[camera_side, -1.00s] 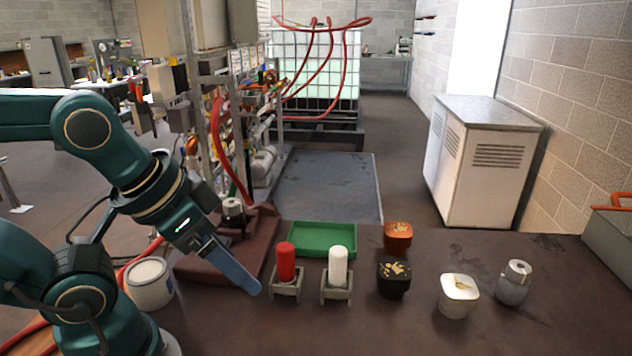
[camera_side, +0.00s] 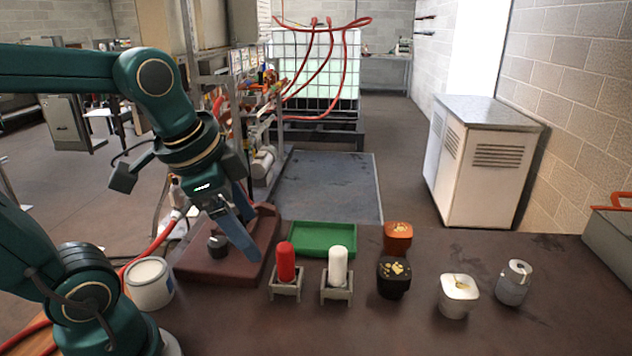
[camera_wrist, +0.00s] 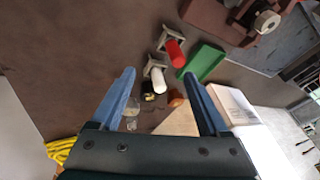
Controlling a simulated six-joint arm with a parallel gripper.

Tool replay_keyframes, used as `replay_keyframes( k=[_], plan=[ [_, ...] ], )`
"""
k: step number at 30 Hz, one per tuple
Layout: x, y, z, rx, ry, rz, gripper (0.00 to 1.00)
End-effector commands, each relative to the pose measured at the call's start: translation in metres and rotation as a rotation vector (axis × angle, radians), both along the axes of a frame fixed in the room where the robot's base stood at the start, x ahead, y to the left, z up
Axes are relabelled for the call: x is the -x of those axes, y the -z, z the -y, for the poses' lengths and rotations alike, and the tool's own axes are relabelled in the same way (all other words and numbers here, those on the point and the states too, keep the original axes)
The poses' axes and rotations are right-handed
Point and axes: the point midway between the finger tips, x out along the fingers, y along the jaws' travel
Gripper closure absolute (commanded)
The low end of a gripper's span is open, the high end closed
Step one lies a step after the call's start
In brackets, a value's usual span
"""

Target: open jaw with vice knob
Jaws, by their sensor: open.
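The vice (camera_side: 196,268) is a dark red block on the table, left of the green tray. A dark round knob (camera_side: 217,246) sits on its top left part. In the wrist view the vice (camera_wrist: 207,14) is at the top right, with a pale round knob (camera_wrist: 267,22) on it. My gripper (camera_side: 246,238) points down, with its blue fingers in front of the vice's right part, and hides some of it. In the wrist view my gripper (camera_wrist: 158,75) has its fingers wide apart with nothing held between them. I cannot tell how far the vice jaw is open.
Right of the vice stand a red cylinder (camera_side: 286,262) and a white cylinder (camera_side: 338,266) in small holders. Behind them is the green tray (camera_side: 322,254). Several small containers stand further right. A white bucket (camera_side: 149,284) and a red hose are at the left.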

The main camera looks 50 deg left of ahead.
Motion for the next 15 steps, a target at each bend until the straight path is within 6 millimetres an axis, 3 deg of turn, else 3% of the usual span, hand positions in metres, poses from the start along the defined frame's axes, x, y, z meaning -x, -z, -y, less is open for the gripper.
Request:
replay_keyframes(
  k=[7,12,15],
  plan=[
    [-0.03,0.019,-0.073,-0.05,0.046,-0.199,0.22],
    [-0.03,0.045,-0.127,0.001,-0.002,-0.314,0.22],
    [-0.023,0.059,-0.149,0.047,-0.07,-0.356,0.22]
  ],
)
